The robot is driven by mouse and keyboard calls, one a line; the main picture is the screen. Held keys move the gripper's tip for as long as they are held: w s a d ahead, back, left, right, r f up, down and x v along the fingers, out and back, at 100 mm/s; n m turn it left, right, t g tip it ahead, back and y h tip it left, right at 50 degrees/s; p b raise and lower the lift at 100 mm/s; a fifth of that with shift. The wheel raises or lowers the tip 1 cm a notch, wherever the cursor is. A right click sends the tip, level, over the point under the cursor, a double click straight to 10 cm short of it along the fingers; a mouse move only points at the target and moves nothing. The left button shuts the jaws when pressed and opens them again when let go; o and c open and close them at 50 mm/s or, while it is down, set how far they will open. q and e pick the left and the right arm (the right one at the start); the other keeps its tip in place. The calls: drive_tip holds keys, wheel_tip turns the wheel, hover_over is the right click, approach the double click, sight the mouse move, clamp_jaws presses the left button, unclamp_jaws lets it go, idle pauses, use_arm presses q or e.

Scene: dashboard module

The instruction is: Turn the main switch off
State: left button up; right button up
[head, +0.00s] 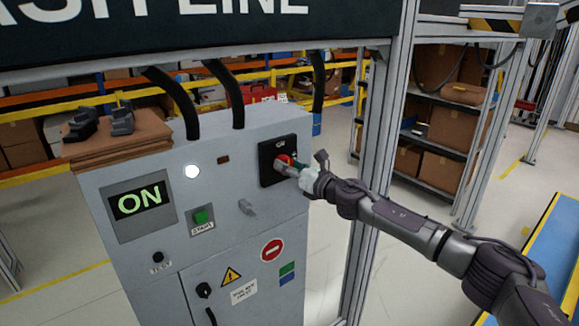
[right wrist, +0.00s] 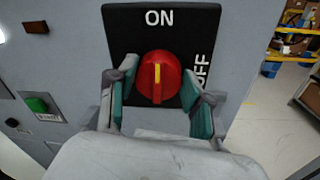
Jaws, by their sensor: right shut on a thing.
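The main switch is a red round knob (right wrist: 158,78) with a yellow line, on a black plate (right wrist: 128,20) marked ON at the top and OFF at the right side. The yellow line stands upright, in line with ON. In the head view, the black plate (head: 266,151) is on the upper right of the grey cabinet front. My right gripper (head: 287,166) reaches the knob from the right and is shut on it, with one teal-padded finger on each side in the right wrist view. My left gripper is not in view.
The grey cabinet (head: 150,285) has a display (head: 139,200) reading ON, a lit white lamp (head: 192,171) and a green START button (head: 201,216). A metal frame post (head: 382,130) stands just right of the cabinet, behind my right arm. Shelves with boxes stand behind.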

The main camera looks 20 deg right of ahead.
drive_tip(key=shift+f+m+t+h+p, duration=0.2)
drive_tip(key=shift+m+p, duration=0.6)
drive_tip(key=shift+m, duration=2.25)
drive_tip(key=shift+f+m+t+h+p, duration=0.15)
drive_tip(key=shift+m+p, duration=0.7)
drive_tip(key=shift+m, duration=2.15)
drive_tip(key=shift+f+m+t+h+p, duration=0.2)
drive_tip(key=shift+m+p, duration=0.6)
drive_tip(key=shift+m, duration=2.25)
drive_tip(key=o, duration=1.2)
drive_tip(key=shift+d+r, duration=0.1)
drive_tip(key=shift+c, duration=0.2)
drive_tip(key=v, duration=1.2)
